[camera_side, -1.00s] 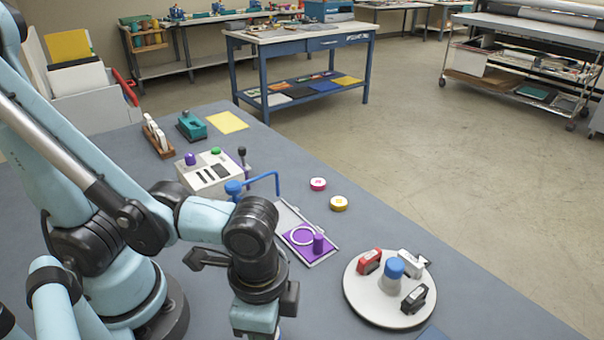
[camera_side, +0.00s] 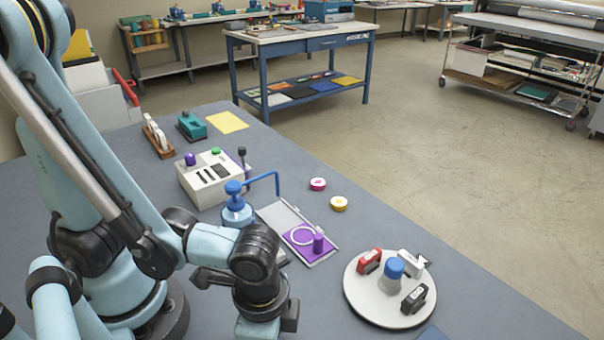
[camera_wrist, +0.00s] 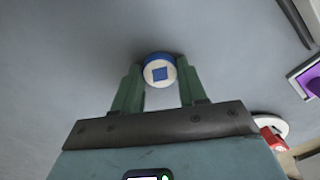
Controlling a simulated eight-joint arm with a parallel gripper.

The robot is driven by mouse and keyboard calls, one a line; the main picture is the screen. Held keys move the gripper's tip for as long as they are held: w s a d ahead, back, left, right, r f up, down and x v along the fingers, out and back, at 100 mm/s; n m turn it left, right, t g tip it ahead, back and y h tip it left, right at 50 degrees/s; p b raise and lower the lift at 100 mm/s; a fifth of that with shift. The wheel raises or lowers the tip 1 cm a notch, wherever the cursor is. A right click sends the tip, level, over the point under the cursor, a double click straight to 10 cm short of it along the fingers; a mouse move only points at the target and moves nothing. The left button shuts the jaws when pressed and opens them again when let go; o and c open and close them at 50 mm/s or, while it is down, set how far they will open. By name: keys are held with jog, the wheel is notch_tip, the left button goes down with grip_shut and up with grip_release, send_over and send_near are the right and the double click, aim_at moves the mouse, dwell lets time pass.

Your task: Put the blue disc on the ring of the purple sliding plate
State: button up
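The blue disc (camera_wrist: 159,70) has a blue rim and a pale face with a blue square. It sits snugly between the two green fingers of my gripper (camera_wrist: 159,76) in the wrist view, with both fingers against its sides. It is close to the table; I cannot tell whether it is clear of it. The purple sliding plate (camera_side: 298,249) lies in a grey track, with a white ring (camera_side: 302,236) and a purple knob (camera_side: 318,243). Its edge also shows at the right of the wrist view (camera_wrist: 309,82). My fingers and the disc are out of sight in the side view.
A round white turntable (camera_side: 361,307) with stampers stands right of the plate. A pink disc (camera_side: 317,184) and a yellow disc (camera_side: 338,203) lie behind the plate. A blue crank handle (camera_side: 264,178) and a control box (camera_side: 205,186) stand left of them.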

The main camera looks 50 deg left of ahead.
jog(key=o, duration=0.4)
jog(key=shift+r, duration=0.1)
jog(key=shift+r, duration=5.95)
jog(key=w+a+n+t+h, duration=0.1)
jog(key=w+a+n+t, duration=0.3)
jog(key=w+a, duration=0.3)
jog(key=w+n, duration=0.1)
jog(key=w, duration=0.1)
jog(key=shift+w+a+r, duration=0.15)
jog(key=shift+w+a, duration=0.2)
jog(key=shift+w, duration=0.05)
jog(key=w+a+n+t, duration=0.1)
jog(key=a, duration=0.1)
jog(key=w+a+n+t, duration=0.1)
jog(key=a, duration=0.2)
jog(key=w+a+r+n+t, duration=0.1)
jog(key=w+a, duration=0.1)
jog(key=shift+a+r+n+y, duration=0.1)
jog(key=shift+a+n+y, duration=0.3)
jog(key=shift+c, duration=0.5)
jog(key=shift+w+a+r, duration=0.1)
jog(key=shift+a, duration=0.2)
jog(key=shift+c, duration=0.5)
